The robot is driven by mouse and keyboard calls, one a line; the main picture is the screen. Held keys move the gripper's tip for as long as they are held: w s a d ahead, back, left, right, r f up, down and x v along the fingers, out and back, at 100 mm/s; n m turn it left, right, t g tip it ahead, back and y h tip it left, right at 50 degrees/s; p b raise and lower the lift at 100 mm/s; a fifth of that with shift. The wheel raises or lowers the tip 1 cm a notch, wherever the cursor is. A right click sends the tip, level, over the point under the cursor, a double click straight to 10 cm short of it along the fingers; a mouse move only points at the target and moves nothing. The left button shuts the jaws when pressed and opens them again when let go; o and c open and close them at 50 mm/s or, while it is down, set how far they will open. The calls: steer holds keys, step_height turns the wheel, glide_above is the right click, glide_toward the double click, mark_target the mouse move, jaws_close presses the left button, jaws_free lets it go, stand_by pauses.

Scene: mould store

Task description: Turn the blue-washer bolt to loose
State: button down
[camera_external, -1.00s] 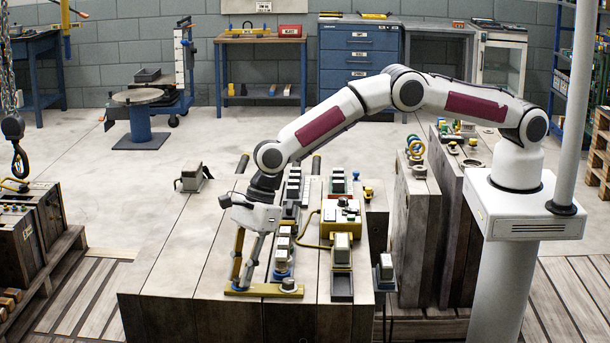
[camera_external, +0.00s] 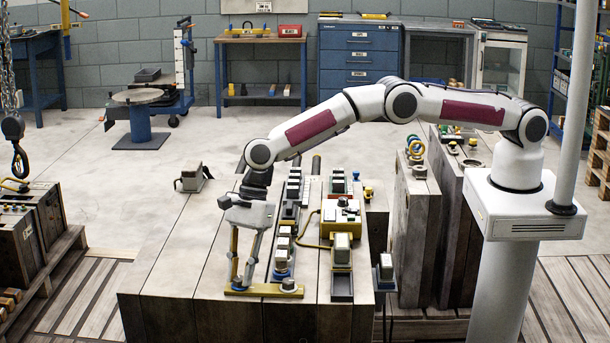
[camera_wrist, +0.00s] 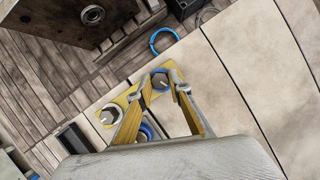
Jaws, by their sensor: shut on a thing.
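A yellow plate (camera_external: 262,290) lies on the near edge of the wooden block top. In the wrist view, the bolt (camera_wrist: 161,83) at the plate's far end has a blue washer round its head. My gripper (camera_wrist: 162,86) is shut on this bolt, one fingertip on each side. In the outside view my gripper (camera_external: 239,284) points down at the plate's left end, and its fingers mostly hide the bolt. A second bolt (camera_wrist: 110,115) with a pale washer stands at the plate's other end; in the outside view this bolt (camera_external: 289,285) is clear of my fingers.
A blue-ringed part (camera_wrist: 147,131) beside the plate is partly hidden by a finger. A row of grey connectors (camera_external: 284,245) and a yellow box (camera_external: 340,222) with a cable stand to the right of my gripper.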

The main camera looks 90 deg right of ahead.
steer(key=c, duration=1.8)
jaws_free()
steer(key=shift+c, duration=0.2)
steer(key=shift+r, duration=0.15)
steer(key=v, duration=1.1)
steer(key=shift+r, duration=0.35)
steer(key=shift+d, duration=0.15)
